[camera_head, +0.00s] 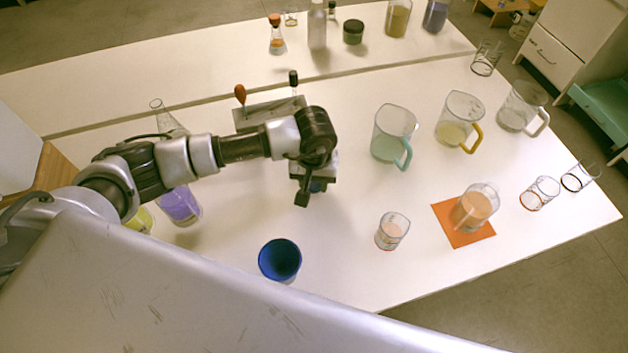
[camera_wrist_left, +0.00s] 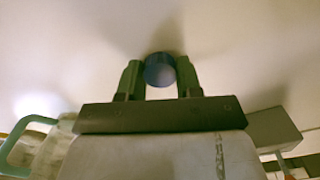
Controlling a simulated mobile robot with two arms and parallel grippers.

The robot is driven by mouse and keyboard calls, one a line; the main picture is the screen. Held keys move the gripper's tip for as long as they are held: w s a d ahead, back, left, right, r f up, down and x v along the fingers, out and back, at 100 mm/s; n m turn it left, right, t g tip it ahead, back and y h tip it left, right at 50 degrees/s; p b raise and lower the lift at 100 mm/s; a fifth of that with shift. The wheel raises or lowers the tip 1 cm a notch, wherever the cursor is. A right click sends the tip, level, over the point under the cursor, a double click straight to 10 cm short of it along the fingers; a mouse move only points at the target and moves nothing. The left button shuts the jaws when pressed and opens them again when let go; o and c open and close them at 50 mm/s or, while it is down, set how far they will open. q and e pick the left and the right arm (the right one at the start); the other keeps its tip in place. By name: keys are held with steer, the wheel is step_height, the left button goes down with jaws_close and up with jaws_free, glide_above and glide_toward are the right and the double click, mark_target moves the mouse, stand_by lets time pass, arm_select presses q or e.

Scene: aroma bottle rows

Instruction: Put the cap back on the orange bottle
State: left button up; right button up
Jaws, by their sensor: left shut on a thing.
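My left gripper (camera_head: 309,196) is over the middle of the table, pointing down. It is shut on a small dark blue round cap (camera_wrist_left: 159,71), which sits between the two fingertips in the left wrist view. In the head view only a bit of blue (camera_head: 319,187) shows beside the fingers. The bottle with orange contents (camera_head: 474,208) stands on an orange square mat (camera_head: 449,226), to the right of and apart from the gripper. I cannot tell clearly whether its top is open. My right gripper is not in view.
Several handled jugs, including a teal-handled one (camera_head: 394,135), stand behind. A grey rack (camera_head: 262,112) is behind my left arm. The table between gripper and small glass is clear.

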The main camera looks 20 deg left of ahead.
arm_select(q)
steer(key=r, duration=0.2)
steer(key=r+b, duration=0.1)
steer(key=r, duration=0.1)
steer(key=shift+w+d+r, duration=0.1)
steer(key=shift+d+r, duration=0.05)
steer(key=shift+d, duration=0.05)
steer(key=d+r+b, duration=0.1)
steer(key=d+r, duration=0.5)
steer(key=d, duration=0.5)
steer(key=shift+d+r+b, duration=0.15)
steer(key=shift+r+b, duration=0.15)
steer(key=shift+b, duration=0.1)
